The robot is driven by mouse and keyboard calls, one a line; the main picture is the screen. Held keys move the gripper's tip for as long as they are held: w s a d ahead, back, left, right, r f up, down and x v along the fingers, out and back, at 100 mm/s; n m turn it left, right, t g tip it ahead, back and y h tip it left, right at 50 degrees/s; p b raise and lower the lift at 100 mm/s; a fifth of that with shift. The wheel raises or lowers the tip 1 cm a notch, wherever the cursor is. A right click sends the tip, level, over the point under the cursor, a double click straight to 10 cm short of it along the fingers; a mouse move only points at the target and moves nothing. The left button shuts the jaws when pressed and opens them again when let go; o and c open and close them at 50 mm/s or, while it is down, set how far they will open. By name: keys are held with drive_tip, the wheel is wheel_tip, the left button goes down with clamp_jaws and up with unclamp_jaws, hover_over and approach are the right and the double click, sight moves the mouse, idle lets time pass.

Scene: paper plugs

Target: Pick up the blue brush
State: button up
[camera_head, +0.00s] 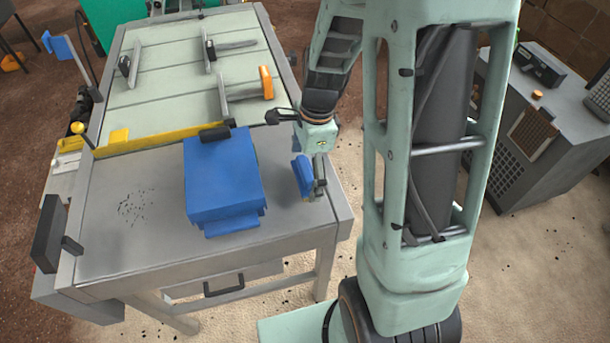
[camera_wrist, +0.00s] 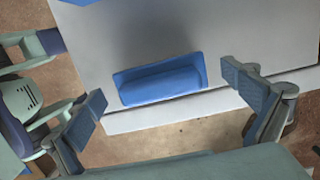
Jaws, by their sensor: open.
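The blue brush (camera_wrist: 160,80) lies on the grey table near its edge, in the middle of the wrist view. In the head view it shows as a small blue shape (camera_head: 302,176) at the right side of the table, partly hidden by my gripper. My gripper (camera_head: 314,172) is low over that table edge. In the wrist view my gripper (camera_wrist: 162,92) is open, with one finger to the left of the brush and one to the right. Gaps show between the brush and both fingers. Its exact height above the brush is hard to tell.
A large blue box (camera_head: 222,180) stands on the grey table (camera_head: 115,245) left of my gripper. A yellow strip (camera_head: 160,139) crosses the table behind it. Clamps and an orange-handled tool (camera_head: 266,82) lie on the pale green slatted top. A grey cabinet (camera_head: 560,130) stands at the right.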

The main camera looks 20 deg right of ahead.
drive_tip(key=c, duration=1.3)
drive_tip(key=shift+o, duration=0.2)
drive_tip(key=shift+r, duration=0.2)
